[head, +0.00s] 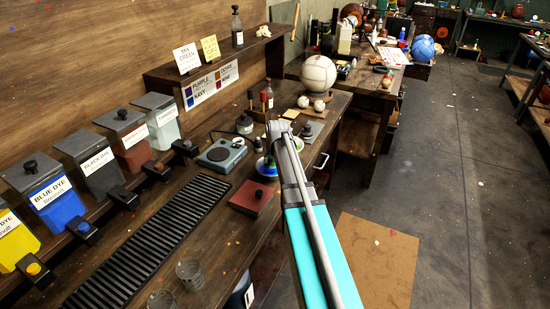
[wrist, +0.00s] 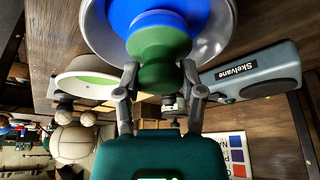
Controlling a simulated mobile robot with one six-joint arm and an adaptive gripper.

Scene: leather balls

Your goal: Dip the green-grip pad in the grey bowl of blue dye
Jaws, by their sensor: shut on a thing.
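In the wrist view my gripper (wrist: 160,74) is shut on the green grip of the pad (wrist: 158,48), with one finger on each side. The pad is over the grey bowl (wrist: 218,40), whose blue dye (wrist: 120,12) shows around the pad's far end. That end is largely hidden behind the grip, and I cannot tell whether it touches the dye. In the head view my gripper (head: 281,130) reaches down over the bench by the bowls, and my arm hides part of that area.
A pale bowl with green inside (wrist: 88,82) is beside the grey bowl. A grey-blue Skelvane device (head: 222,156) stands left of the bowls. A red box (head: 254,198) sits nearer, and a large white ball (head: 318,73) stands farther back. Dye bins (head: 60,205) line the left.

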